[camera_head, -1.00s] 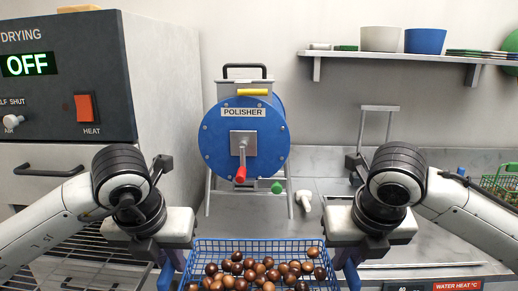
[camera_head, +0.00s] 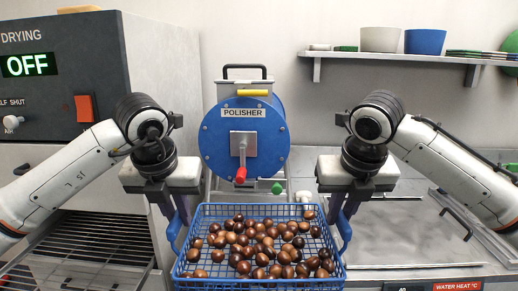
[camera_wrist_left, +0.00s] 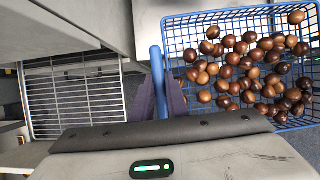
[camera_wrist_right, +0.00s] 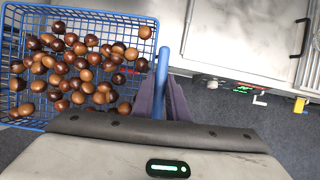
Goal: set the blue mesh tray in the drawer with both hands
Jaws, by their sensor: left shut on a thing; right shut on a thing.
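The blue mesh tray (camera_head: 335,262) holds many brown chestnuts (camera_head: 255,240) and is in the air in front of the polisher. My left gripper (camera_head: 178,228) is shut on the tray's left handle (camera_wrist_left: 156,72). My right gripper (camera_head: 345,225) is shut on the tray's right handle (camera_wrist_right: 162,75). The tray looks about level. The open drawer (camera_head: 82,245) with a wire rack floor is at the lower left, under the drying machine (camera_head: 60,80). It also shows left of the tray in the left wrist view (camera_wrist_left: 75,100).
The blue polisher (camera_head: 243,140) stands behind the tray on the counter (camera_head: 420,220). A white wall shelf (camera_head: 400,56) holds bowls at the upper right. The right counter is mostly clear.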

